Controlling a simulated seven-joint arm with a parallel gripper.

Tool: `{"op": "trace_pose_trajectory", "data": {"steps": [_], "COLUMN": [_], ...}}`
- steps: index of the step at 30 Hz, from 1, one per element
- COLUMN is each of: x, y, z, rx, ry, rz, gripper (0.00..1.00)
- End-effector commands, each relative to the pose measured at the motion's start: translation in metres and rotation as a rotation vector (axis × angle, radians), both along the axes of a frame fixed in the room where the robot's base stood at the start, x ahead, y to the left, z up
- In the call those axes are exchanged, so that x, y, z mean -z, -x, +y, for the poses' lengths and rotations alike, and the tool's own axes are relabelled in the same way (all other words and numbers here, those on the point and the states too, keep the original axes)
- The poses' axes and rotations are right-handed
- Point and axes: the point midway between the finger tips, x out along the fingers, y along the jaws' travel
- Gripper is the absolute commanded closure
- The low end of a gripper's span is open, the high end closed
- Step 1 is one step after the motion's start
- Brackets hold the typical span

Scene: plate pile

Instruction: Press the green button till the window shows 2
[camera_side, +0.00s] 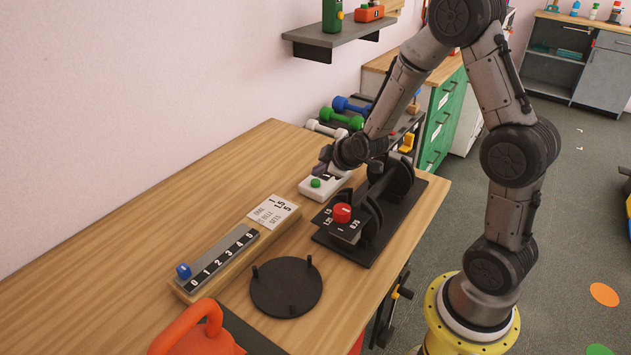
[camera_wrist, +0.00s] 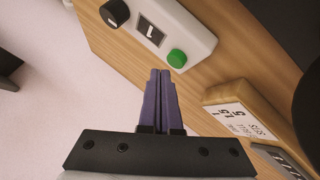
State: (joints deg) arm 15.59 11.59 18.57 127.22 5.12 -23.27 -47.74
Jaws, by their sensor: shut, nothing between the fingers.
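The white box (camera_side: 336,187) stands near the back of the wooden table, and it fills the top of the wrist view (camera_wrist: 200,30). On it are the green button (camera_wrist: 177,58), a small dark window (camera_wrist: 151,30) and a black knob (camera_wrist: 115,13). The window shows one white mark that looks like a 1, seen turned. The green button also shows in the side view (camera_side: 315,183). My gripper (camera_wrist: 160,72) is shut and empty, its purple fingertips appearing just beside the button. In the side view my gripper (camera_side: 319,170) is above the box, apparently clear of the button.
A black pegged disc (camera_side: 287,286) and orange kettlebell (camera_side: 205,340) are in front.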

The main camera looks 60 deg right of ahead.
Motion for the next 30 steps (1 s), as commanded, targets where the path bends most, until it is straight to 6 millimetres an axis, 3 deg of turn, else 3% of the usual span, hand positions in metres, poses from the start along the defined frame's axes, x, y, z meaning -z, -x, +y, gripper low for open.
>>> {"op": "trace_pose_trajectory", "data": {"steps": [30], "x": [0.0088], "y": [0.0], "z": [-0.0001], "rx": [0.0], "ry": [0.0], "rz": [0.0], "gripper": [1.0]}}
